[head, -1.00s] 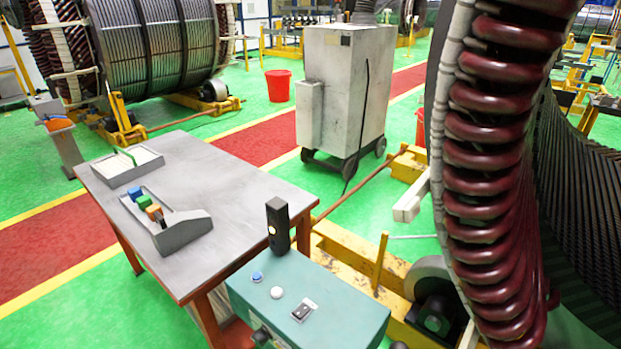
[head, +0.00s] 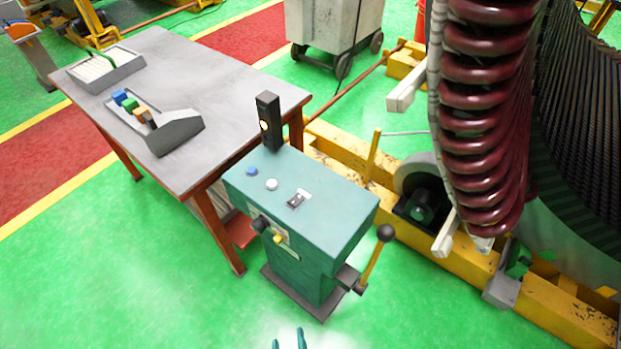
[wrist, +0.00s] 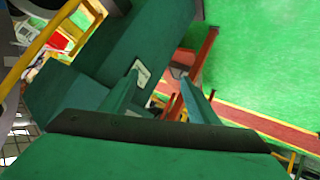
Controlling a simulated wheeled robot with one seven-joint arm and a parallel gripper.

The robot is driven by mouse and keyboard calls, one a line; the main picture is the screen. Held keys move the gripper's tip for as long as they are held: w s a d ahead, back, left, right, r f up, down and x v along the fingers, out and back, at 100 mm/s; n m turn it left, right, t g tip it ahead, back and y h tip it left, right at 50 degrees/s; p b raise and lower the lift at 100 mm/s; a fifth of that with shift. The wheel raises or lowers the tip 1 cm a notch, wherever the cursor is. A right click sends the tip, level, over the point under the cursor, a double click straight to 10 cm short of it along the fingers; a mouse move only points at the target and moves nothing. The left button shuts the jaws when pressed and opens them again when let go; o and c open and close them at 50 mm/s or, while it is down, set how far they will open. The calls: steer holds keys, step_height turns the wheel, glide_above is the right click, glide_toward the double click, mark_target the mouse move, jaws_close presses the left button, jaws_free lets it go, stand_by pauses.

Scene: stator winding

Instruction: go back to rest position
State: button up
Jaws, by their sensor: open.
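My gripper (head: 289,340) shows only as two teal fingertips at the bottom edge of the head view, in front of the teal control box and over green floor. In the wrist view my gripper (wrist: 158,88) has its two fingers apart, with nothing between them. The rest of my arm is out of the head view. The control box (head: 335,217) has a blue and a white button and a switch on top, knobs on its front and a black-knobbed lever (head: 375,258) on its right side.
A grey table (head: 215,75) left of the box holds a tray of pale strips (head: 122,72) and a grey holder with coloured blocks (head: 178,133). The large stator with dark red coils (head: 485,125) stands right on a yellow frame (head: 545,320). Green floor is clear at lower left.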

steer(key=s+d+r+m+t, duration=0.2)
steer(key=d+r+m, duration=0.1)
steer(key=r, duration=0.7)
steer(key=s+d+r+m+t+h, duration=0.1)
steer(key=s+d+r+m+t, duration=0.1)
steer(key=r, duration=0.8)
steer(key=shift+s+d+m, duration=0.6)
steer(key=shift+s+m, duration=0.1)
steer(key=shift+s, duration=0.15)
steer(key=shift+c, duration=0.6)
